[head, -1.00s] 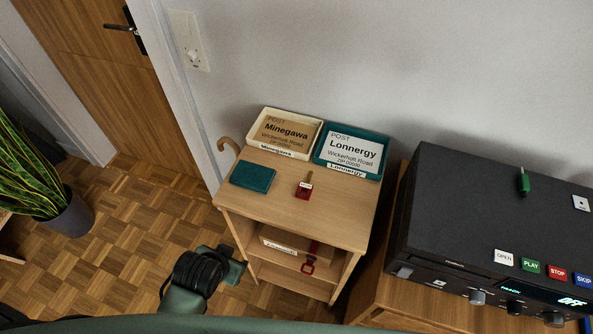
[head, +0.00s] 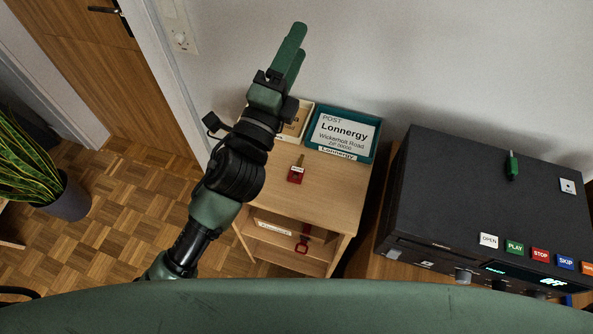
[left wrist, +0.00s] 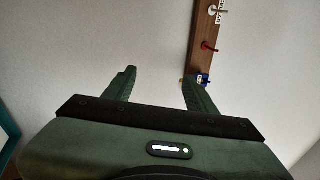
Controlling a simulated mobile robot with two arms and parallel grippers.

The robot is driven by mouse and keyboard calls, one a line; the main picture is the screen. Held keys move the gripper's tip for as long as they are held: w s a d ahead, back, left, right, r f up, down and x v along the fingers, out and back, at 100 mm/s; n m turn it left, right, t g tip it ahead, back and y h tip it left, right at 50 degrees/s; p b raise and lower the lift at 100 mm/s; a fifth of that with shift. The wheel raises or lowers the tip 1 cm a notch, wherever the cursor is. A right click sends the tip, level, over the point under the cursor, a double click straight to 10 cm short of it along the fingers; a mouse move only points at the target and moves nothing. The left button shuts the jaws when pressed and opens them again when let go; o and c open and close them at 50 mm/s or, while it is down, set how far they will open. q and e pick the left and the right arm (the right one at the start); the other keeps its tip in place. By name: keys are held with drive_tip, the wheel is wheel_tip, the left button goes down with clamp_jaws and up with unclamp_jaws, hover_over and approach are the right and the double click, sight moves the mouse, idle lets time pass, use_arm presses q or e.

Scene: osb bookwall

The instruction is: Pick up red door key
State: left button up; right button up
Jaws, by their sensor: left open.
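A small red item with a white label and a brown tip (head: 296,174) lies on top of the wooden cabinet (head: 335,190); its label is too small to read. Another red item (head: 302,243) shows at the lower shelf. In the left wrist view a wooden rack (left wrist: 203,28) on the wall bears a red item (left wrist: 209,46) and a blue one (left wrist: 204,79). I cannot tell which red item is the door key. My left gripper (head: 296,45) is raised above the cabinet, against the wall, open and empty; its fingers also show in the wrist view (left wrist: 160,80). My right gripper is out of view.
A teal Lonnergy tray (head: 372,155) stands at the cabinet's back, beside a cream tray (head: 304,122) partly behind my arm. A black machine (head: 460,200) with coloured buttons stands at right. A potted plant (head: 70,195) and a wooden door (head: 90,70) are at left.

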use_arm(q)
drive_tip(key=s+d+r+m+g+h, duration=0.3)
drive_tip(key=d+m+g+h, duration=0.25)
drive_tip(key=m, duration=0.45)
drive_tip(key=s+d+r+m+g+h, duration=0.3)
drive_tip(key=s+d+m+g+h, duration=0.1)
drive_tip(key=d+m+h, duration=0.4)
drive_tip(key=s+d+f+m+g+y, duration=0.1)
drive_tip(key=s+d+f+m+g, duration=0.25)
drive_tip(key=m+g, duration=0.4)
drive_tip(key=s+d+f+m+g+y, duration=0.2)
drive_tip(key=s+d+m+g, duration=0.25)
drive_tip(key=m, duration=0.55)
drive_tip(key=m+t+y, duration=0.2)
drive_tip(key=m+y, duration=1.3)
drive_tip(key=y, duration=0.4)
hover_over(297, 169)
drive_tip(key=shift+g, duration=0.25)
wheel_tip(297, 169, down, 21)
drive_tip(key=shift+w+f, duration=0.1)
drive_tip(key=shift+f, duration=0.1)
drive_tip(key=f+p, duration=0.3)
drive_tip(key=f, duration=0.3)
drive_tip(key=shift+s+f+p, duration=0.15)
drive_tip(key=shift+s+p, duration=0.05)
drive_tip(key=shift+p, duration=0.2)
drive_tip(key=shift+f, duration=0.55)
clamp_jaws()
